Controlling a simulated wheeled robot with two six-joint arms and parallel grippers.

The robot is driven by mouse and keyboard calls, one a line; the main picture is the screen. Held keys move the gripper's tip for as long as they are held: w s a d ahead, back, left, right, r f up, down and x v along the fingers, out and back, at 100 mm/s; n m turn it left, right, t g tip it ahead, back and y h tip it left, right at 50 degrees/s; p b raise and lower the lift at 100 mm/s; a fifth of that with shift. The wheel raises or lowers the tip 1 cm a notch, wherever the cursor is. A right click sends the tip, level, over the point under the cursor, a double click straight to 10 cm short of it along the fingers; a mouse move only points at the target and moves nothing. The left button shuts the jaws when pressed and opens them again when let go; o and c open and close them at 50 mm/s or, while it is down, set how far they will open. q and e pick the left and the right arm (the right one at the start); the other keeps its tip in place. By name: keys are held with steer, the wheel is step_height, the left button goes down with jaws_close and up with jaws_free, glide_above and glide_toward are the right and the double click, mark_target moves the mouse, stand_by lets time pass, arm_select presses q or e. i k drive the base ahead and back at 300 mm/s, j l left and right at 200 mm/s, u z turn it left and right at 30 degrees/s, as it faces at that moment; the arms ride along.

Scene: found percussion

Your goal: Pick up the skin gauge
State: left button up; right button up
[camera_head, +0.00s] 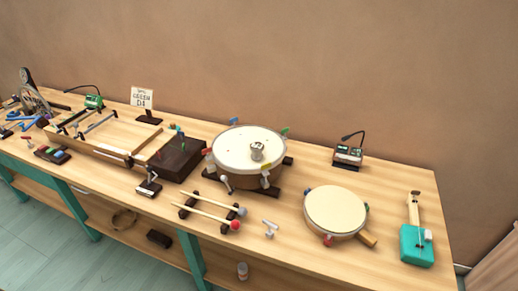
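A small pale, roughly cylindrical piece that looks like the skin gauge (257,151) stands on the white skin of the larger drum (236,144), a little right of its middle. The drum rests on a dark stand near the middle of the bench and has coloured pieces around its rim. Neither of my grippers shows in the head view.
The wooden bench (390,200) also holds a smaller drum (335,211), a teal instrument (416,245), mallets on a rack (207,212), a silver T-shaped tool (270,228), a dark box (178,158) and a wooden frame (105,136). A wall stands behind.

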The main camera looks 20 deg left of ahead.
mark_target(257, 148)
steer(key=k+j+z, duration=0.15)
steer(key=j+z, duration=0.2)
steer(key=k+j+z, duration=0.2)
steer(key=j+z, duration=0.15)
steer(key=j, duration=0.15)
steer(key=k+j+z, duration=0.3)
steer(key=i+j, duration=0.05)
